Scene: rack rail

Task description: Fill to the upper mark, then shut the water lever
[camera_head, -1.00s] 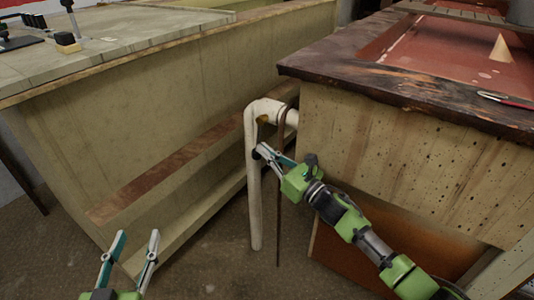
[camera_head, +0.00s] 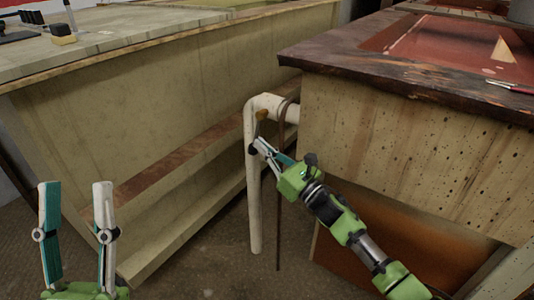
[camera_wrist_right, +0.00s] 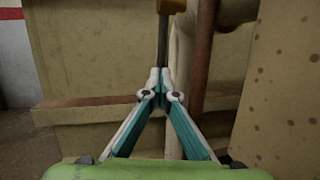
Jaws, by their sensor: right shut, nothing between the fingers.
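The white pipe (camera_head: 254,190) stands beside the right cabinet and bends into it at the top. A small brass-coloured part (camera_head: 262,115), perhaps the lever, shows at the bend. In the right wrist view a thin dark rod (camera_wrist_right: 163,42) hangs from a brown piece (camera_wrist_right: 171,6) just beyond my right fingertips. My right gripper (camera_head: 257,144) is shut and empty below the bend, close to the pipe; its fingertips meet in the right wrist view (camera_wrist_right: 160,76). Whether they touch the rod is unclear. My left gripper (camera_head: 75,188) is open and empty at lower left. No water or fill marks are visible.
A brown vertical rod or hose (camera_head: 279,200) runs beside the pipe. The right cabinet (camera_head: 400,150) has a dark wooden top with a red basin-like surface (camera_head: 455,45). A long shelved bench (camera_head: 160,120) stands at left. Floor shows between them.

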